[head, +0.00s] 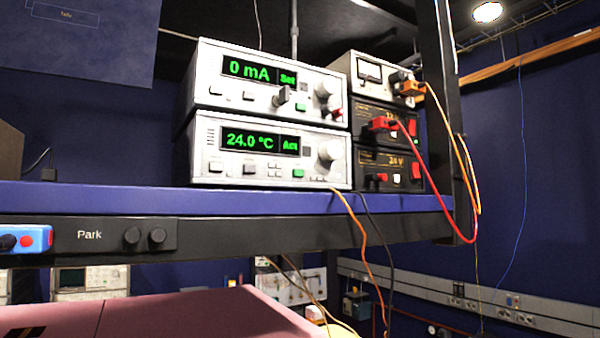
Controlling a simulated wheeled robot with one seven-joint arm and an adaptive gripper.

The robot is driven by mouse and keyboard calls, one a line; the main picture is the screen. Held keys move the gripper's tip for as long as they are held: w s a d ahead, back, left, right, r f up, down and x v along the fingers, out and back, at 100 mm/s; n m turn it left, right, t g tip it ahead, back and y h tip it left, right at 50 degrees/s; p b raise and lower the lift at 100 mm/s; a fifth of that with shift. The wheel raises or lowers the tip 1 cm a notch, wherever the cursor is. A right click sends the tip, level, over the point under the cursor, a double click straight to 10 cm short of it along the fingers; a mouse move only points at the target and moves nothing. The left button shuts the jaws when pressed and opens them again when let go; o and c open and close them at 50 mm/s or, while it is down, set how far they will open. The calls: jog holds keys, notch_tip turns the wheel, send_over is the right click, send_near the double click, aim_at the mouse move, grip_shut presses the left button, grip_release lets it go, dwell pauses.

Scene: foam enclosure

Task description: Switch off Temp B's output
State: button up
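A light grey temperature controller (262,159) stands on a blue shelf, at the bottom of a stack of two. Its green display reads 24.0 °C with "Act" beside it. A lit green button (298,173) sits at its lower right, below and left of a round knob (329,151). I cannot read a name "Temp B" on it. A similar unit (245,100) sits on top. Its display reads 0 mA with "Set", and it has a key switch (283,96), a green button (300,106) and a knob (323,89). My gripper is not in view.
The blue shelf (110,196) has free room left of the stack. Right of it are a grey meter box (369,72) and two black supplies (366,160), with red and orange cables hanging. A dark post (437,100) stands at right. A pink surface (150,315) lies below.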

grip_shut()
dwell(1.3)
